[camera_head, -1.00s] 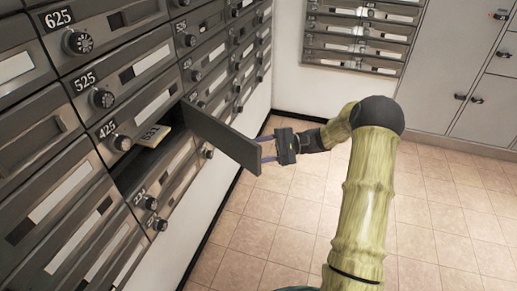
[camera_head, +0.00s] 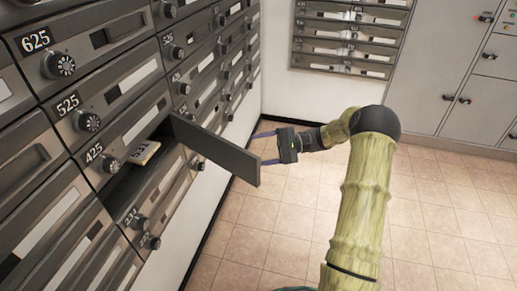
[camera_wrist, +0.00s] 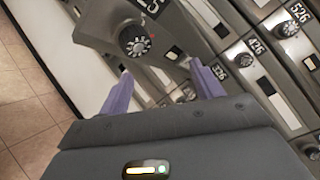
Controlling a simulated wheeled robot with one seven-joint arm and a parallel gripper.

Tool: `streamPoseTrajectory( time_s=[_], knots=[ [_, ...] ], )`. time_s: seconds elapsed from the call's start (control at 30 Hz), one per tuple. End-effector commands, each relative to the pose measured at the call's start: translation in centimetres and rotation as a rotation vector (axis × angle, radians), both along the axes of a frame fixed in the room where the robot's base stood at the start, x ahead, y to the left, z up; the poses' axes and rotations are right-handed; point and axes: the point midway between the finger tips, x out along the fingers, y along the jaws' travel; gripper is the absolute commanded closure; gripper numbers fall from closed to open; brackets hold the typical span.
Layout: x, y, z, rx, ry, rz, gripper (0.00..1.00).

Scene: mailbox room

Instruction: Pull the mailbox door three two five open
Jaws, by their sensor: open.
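The mailbox door three two five (camera_head: 218,150) is a dark grey panel. It stands swung out from the bank below box 425 in the head view, leaving its compartment open. Its own number is not readable there. In the wrist view its front (camera_wrist: 165,50) shows a round dial and a label ending in 5. My gripper (camera_head: 260,148) is open, near the door's free outer end. Its two purple fingers also show in the wrist view (camera_wrist: 160,75), with nothing clearly held between them. I cannot tell whether a finger touches the door.
More mailboxes (camera_head: 350,38) and grey lockers (camera_head: 465,75) stand at the back. The tiled floor (camera_head: 440,200) is clear.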

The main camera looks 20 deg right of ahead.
Motion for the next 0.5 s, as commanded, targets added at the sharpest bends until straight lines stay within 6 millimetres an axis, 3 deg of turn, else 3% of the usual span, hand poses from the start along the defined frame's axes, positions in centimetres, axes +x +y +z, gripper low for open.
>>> streamPoseTrajectory(
  time_s=[0.1,0.23,0.5],
  knots=[
    [0.0,0.4,0.0,0.001,0.0,0.01,0.34],
    [0.0,-0.7,0.0,0.001,-0.001,0.007,0.34],
    [-0.3,-5.9,-0.1,0.001,-0.001,-0.004,0.34]
  ],
)
